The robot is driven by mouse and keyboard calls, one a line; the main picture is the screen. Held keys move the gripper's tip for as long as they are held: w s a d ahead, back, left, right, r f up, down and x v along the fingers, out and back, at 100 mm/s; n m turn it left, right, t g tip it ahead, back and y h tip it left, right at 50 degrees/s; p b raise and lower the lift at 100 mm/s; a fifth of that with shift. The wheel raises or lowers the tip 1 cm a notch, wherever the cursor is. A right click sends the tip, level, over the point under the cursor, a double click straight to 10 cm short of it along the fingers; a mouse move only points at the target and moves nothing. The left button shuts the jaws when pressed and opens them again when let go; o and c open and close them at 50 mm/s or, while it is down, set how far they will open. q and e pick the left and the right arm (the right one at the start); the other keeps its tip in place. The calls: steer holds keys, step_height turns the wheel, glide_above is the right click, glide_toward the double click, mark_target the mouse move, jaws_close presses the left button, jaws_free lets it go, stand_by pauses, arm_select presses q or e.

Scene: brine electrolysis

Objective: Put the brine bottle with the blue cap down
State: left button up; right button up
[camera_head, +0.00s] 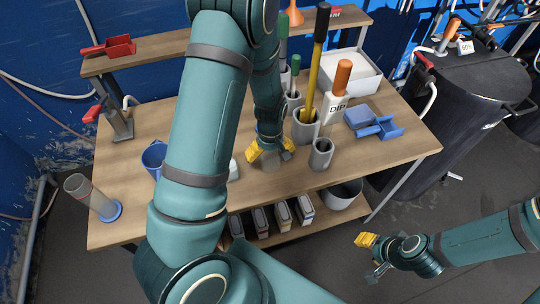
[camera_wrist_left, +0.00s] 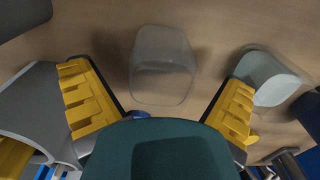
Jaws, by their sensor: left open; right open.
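My left gripper (camera_head: 268,153) is open, low over the front middle of the wooden table. In the left wrist view a translucent grey vessel (camera_wrist_left: 163,65) shows beyond and between the two spread yellow fingers, apart from both. A small bit of blue (camera_wrist_left: 140,115) shows at the edge of my gripper's housing; I cannot tell whether it is the blue cap, as the housing hides the rest. A pale container (camera_wrist_left: 265,78) stands beside the finger on the right. My right gripper (camera_head: 368,250) is open and empty, low in front of the table.
A grey cup (camera_head: 321,155) and a holder with tools (camera_head: 306,127) stand close right of my left gripper.

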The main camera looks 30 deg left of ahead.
arm_select(q)
step_height(320, 180, up, 10)
steer(key=p, duration=0.2)
steer(key=shift+r, duration=0.15)
stand_by(0.4)
